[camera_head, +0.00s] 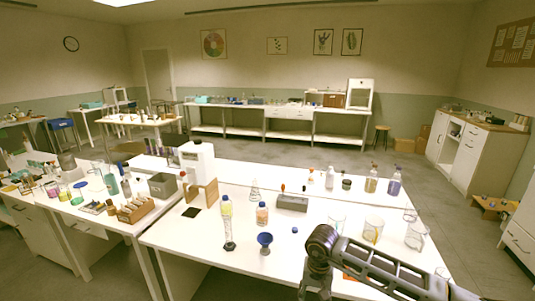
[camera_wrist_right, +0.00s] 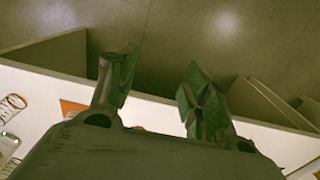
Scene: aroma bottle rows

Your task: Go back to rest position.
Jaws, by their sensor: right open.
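My right arm comes in from the lower right in the head view, over the front of the white table (camera_head: 190,236). Its gripper (camera_head: 316,284) hangs low at the bottom edge of the picture, partly cut off. In the right wrist view the gripper (camera_wrist_right: 160,84) has its two fingers spread apart with nothing between them. Bottles stand along the table's back right: a clear one (camera_head: 330,179), an amber one (camera_head: 371,181) and a purple one (camera_head: 393,184). My left gripper is in neither view.
Glass beakers (camera_head: 373,230) stand near my right arm. An orange patch (camera_wrist_right: 72,108) shows beside the fingers; the floor (camera_wrist_right: 190,35) lies past the table edge.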

